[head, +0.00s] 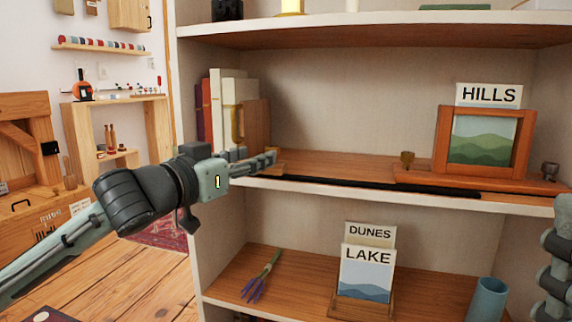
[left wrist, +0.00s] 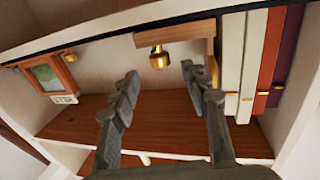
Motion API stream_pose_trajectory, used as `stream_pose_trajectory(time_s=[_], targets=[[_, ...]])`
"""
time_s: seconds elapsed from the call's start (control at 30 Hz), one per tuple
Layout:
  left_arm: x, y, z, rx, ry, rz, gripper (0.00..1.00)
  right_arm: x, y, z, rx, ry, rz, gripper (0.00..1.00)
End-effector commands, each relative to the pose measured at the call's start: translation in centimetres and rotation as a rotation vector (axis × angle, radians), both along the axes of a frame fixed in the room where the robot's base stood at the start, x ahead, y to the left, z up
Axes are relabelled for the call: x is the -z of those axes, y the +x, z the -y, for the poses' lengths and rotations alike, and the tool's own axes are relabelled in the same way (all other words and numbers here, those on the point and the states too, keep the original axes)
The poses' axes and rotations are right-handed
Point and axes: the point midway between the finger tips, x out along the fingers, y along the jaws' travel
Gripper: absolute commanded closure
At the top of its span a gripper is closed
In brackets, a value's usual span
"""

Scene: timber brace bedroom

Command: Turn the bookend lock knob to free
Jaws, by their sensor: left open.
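The wooden bookend (head: 257,124) stands on the middle shelf against the right end of a row of books (head: 226,105). In the left wrist view, which is turned over, its wooden foot (left wrist: 176,33) carries a brass lock knob (left wrist: 159,57). My left gripper (head: 272,158) is at the shelf's front edge by the bookend and hides the knob in the head view. In the left wrist view the gripper's fingers (left wrist: 158,78) are apart, with the knob just beyond and between them; I see no contact. The knob's lock setting cannot be read.
A dark strip (head: 370,184) runs along the shelf front. The lower shelf holds LAKE (head: 366,270) and DUNES cards and a blue cylinder (head: 488,299).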

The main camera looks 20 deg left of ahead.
Motion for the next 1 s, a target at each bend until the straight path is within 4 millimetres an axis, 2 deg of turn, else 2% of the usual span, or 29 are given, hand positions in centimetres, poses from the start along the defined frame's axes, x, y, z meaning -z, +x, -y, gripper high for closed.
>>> stream_pose_trajectory(time_s=[0.3, 0.5, 0.83, 0.87, 1.0], targets=[[-0.2, 4.5, 1.2, 0.0, -0.003, 0.003, 0.54, -0.1, -0.1, 0.0, -0.001, -0.004, 0.014, 0.6], [-0.2, 6.7, 1.8, -0.001, -0.001, 0.003, 0.54, -0.1, 0.0, -0.1, 0.0, -0.01, 0.018, 0.6], [-0.1, 7.2, 1.9, 0.0, 0.001, 0.001, 0.54, -0.2, 0.0, -0.1, 0.0, -0.012, 0.019, 0.6], [-0.1, 7.2, 1.9, 0.0, 0.001, 0.001, 0.55, -0.2, 0.0, -0.1, 0.0, -0.012, 0.019, 0.6], [-0.1, 7.2, 1.9, 0.0, 0.001, 0.001, 0.73, -0.2, 0.0, -0.1, 0.0, -0.012, 0.019, 0.6]])
